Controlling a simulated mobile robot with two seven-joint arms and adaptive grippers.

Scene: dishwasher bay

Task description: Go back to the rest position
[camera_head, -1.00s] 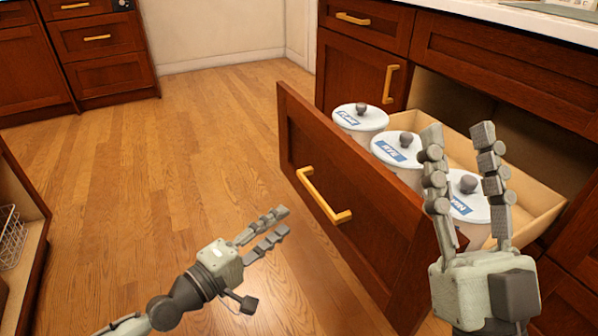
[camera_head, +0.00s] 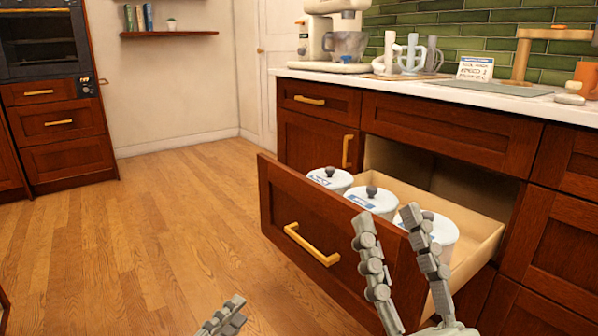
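My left gripper (camera_head: 235,309) shows only its fingertips at the bottom edge, over the wooden floor. Its fingers look apart with nothing between them; the rest is out of view. My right gripper (camera_head: 387,216) points upward in front of the open drawer (camera_head: 320,228). Its two fingers are apart and hold nothing. They overlap the drawer front and the nearest white canister (camera_head: 441,233) in the picture, and I cannot tell how close they are to it.
Two more white lidded canisters, the middle one (camera_head: 372,201) and the far one (camera_head: 330,180), stand in the pulled-out drawer. Open floor (camera_head: 150,230) lies to the left.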

